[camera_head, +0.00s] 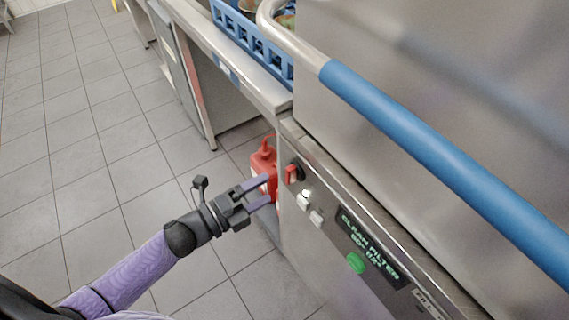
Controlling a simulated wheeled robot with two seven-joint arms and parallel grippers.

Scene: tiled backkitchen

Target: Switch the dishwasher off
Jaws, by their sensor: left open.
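The dishwasher (330,272) stands at the right, with a steel front panel below its hood. On the panel are a red switch (291,173) at the left end, two pale buttons (304,200), a lit display (368,246) with green text reading "CLEAN FILTER", and a green button (356,263). My left gripper (264,192) is open and empty. Its fingers point toward the panel's left end, a little left of the red switch and pale buttons in the picture. I cannot tell whether a finger touches anything. My right gripper is not in view.
A red container (264,160) stands behind my left fingers, beside the dishwasher. A blue handle bar (440,150) crosses the hood above the panel. A blue rack (250,42) sits on the steel counter (215,50). The tiled floor (80,150) at left is clear.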

